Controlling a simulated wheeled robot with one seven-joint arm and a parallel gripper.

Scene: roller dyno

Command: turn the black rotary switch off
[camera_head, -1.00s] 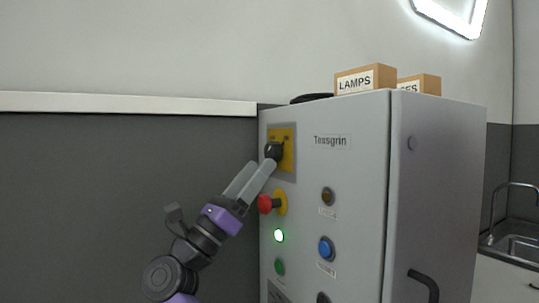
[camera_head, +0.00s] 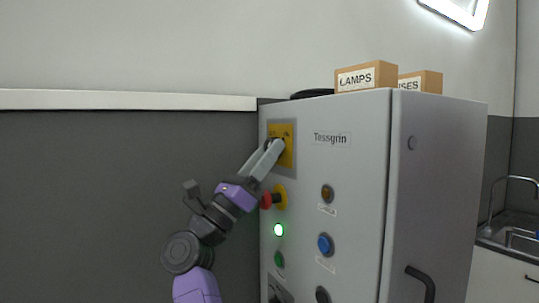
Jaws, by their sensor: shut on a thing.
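The black rotary switch (camera_head: 269,144) sits on a yellow plate (camera_head: 288,158) at the top left of the grey cabinet's front. Most of the switch is hidden behind my fingers. My gripper (camera_head: 273,147) reaches up from the lower left with its grey fingers at the switch, and it is shut on the switch. The switch's exact angle and the plate's markings cannot be read.
Just below my fingers is a red mushroom button (camera_head: 266,201) on a yellow collar. Under it are a lit green lamp (camera_head: 279,230) and a green button (camera_head: 279,259). A blue button (camera_head: 326,244) and an amber one (camera_head: 327,193) are to the right. Boxes (camera_head: 366,77) stand on top.

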